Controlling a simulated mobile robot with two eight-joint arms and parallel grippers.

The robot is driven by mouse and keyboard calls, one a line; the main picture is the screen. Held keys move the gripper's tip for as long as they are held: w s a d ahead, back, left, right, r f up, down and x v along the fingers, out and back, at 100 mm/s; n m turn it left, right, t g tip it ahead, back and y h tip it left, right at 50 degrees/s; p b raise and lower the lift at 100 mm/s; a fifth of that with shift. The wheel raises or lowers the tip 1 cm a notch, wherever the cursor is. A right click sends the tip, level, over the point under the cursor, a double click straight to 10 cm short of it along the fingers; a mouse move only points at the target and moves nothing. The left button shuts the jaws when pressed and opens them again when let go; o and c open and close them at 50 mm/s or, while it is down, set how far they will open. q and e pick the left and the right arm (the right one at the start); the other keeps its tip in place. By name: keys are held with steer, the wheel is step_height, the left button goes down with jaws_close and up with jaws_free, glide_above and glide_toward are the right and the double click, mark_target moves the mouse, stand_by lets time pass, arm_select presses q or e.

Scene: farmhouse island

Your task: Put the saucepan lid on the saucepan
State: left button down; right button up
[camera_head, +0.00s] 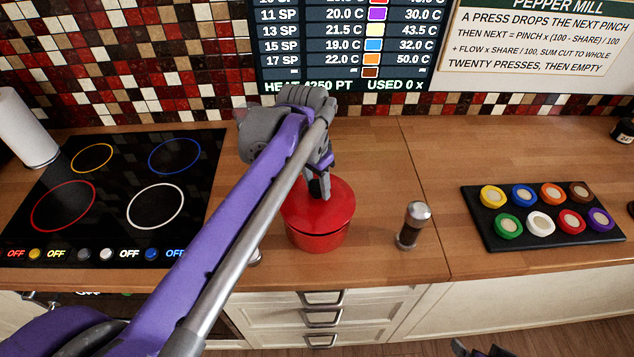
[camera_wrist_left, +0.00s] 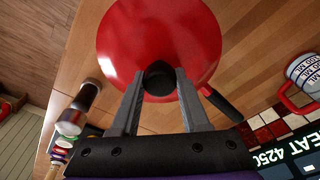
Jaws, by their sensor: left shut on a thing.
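The red saucepan (camera_head: 318,239) stands on the wooden counter near its front edge. The red saucepan lid (camera_head: 338,199) lies level over its opening and covers it; I cannot tell whether a thin gap is left. My left gripper (camera_head: 319,190) points down, shut on the lid's black knob. In the left wrist view the knob sits between the fingers (camera_wrist_left: 159,85) above the red lid (camera_wrist_left: 160,35). The saucepan's black handle (camera_wrist_left: 222,104) sticks out from under the lid. The tip of my right gripper (camera_head: 480,349) shows at the bottom edge, mostly cut off.
A pepper mill (camera_head: 412,226) stands just right of the saucepan. Farther right is a black tray (camera_head: 511,236) with several coloured lidded pots. A cooktop (camera_head: 119,193) and a paper roll (camera_head: 26,128) are left. A mug (camera_wrist_left: 304,76) shows in the left wrist view.

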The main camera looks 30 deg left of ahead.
arm_select(q)
steer(key=shift+f+b, duration=0.5)
steer(key=shift+f, duration=0.5)
arm_select(e)
steer(key=shift+s+f, duration=0.3)
steer(key=shift+f, duration=0.35)
arm_select(q)
steer(key=shift+c, duration=1.6)
jaws_free()
step_height(320, 180, up, 2)
steer(key=shift+p, duration=0.55)
steer(key=shift+r+p, duration=1.05)
steer(key=shift+r, duration=1.05)
steer(key=shift+f, duration=0.1)
arm_select(e)
steer(key=r, duration=0.1)
steer(key=w+r, duration=0.1)
steer(key=r, duration=0.1)
steer(key=w+r, duration=0.1)
steer(key=shift+w+r, duration=0.25)
steer(key=shift+r, duration=0.05)
arm_select(q)
steer(key=shift+s, duration=0.1)
arm_select(e)
steer(key=shift+s, duration=0.15)
